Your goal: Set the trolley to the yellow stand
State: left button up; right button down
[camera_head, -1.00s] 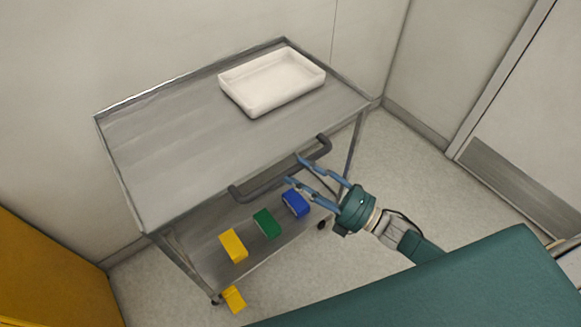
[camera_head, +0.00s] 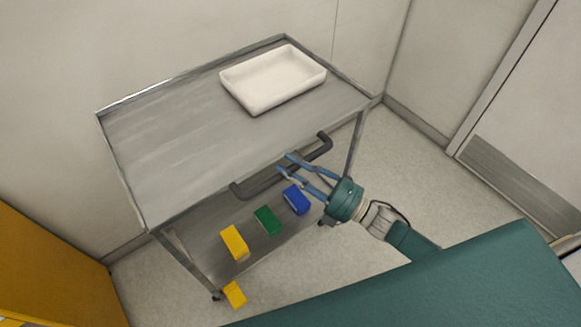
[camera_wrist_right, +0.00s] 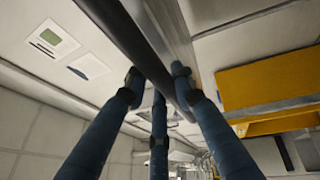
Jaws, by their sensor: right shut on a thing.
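The trolley (camera_head: 170,140) is a grey metal cart with two shelves, standing by the wall. Its dark handle (camera_head: 255,188) runs along the near side and also crosses the wrist view (camera_wrist_right: 125,40). My right gripper (camera_head: 284,164) is at the middle of the handle, its blue fingers shut on it. The wrist view shows the fingers (camera_wrist_right: 160,90) meeting the bar. A small yellow block (camera_head: 234,294) is on the floor by the trolley's near-left wheel; I cannot tell whether it is the yellow stand. My left gripper is not in view.
A white tray (camera_head: 250,102) sits on the top shelf. Yellow (camera_head: 234,242), green (camera_head: 267,220) and blue (camera_head: 297,200) blocks show at the lower shelf. A yellow-orange cabinet (camera_head: 50,275) stands at left. Floor (camera_head: 420,165) is open right of the trolley.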

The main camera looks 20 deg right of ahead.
aim_at(252, 196)
jog(key=shift+a, duration=0.1)
jog(key=s+a, duration=0.1)
jog(key=a, duration=0.2)
jog(key=s+a, duration=0.2)
jog(key=a, duration=0.2)
jog(key=s+a+p, duration=0.1)
jog(key=a, duration=0.3)
jog(key=shift+s+a, duration=0.1)
jog(key=shift+s, duration=0.05)
jog(key=s+a+b, duration=0.1)
jog(key=s+a, duration=0.2)
jog(key=a, duration=0.5)
jog(key=s+a+b, duration=0.1)
jog(key=s+a, duration=0.2)
jog(key=a, duration=0.5)
jog(key=shift+a, duration=0.25)
jog(key=c, duration=1.4)
grip_release()
jog(key=shift+a, duration=0.15)
